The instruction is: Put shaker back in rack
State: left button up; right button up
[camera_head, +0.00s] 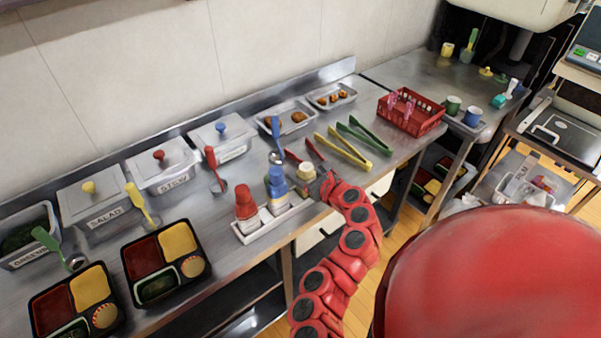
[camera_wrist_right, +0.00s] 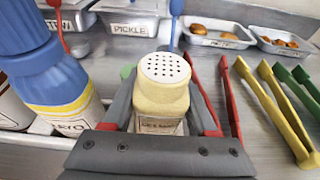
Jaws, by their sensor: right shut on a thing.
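The cream-yellow shaker (camera_head: 306,171) has a white perforated cap and stands upright at the right end of the white rack (camera_head: 272,225). My right gripper (camera_head: 321,184) is shut on it from the front right. In the right wrist view the shaker (camera_wrist_right: 164,92) sits between the two dark fingers, its label partly covered by them. I cannot tell whether its base rests in the rack. A red bottle (camera_head: 246,203) and a blue bottle (camera_head: 277,184) stand in the rack to its left. My left gripper is not in view.
Red tongs (camera_head: 314,149), yellow tongs (camera_head: 343,150) and green tongs (camera_head: 362,136) lie behind and right of the shaker. A red crate (camera_head: 426,121) stands farther right. Two bento trays (camera_head: 206,275) sit at the left. Lidded pans line the back.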

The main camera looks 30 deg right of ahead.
jog(key=shift+f+b, duration=0.3)
jog(key=shift+f, duration=0.35)
jog(key=o, duration=0.7)
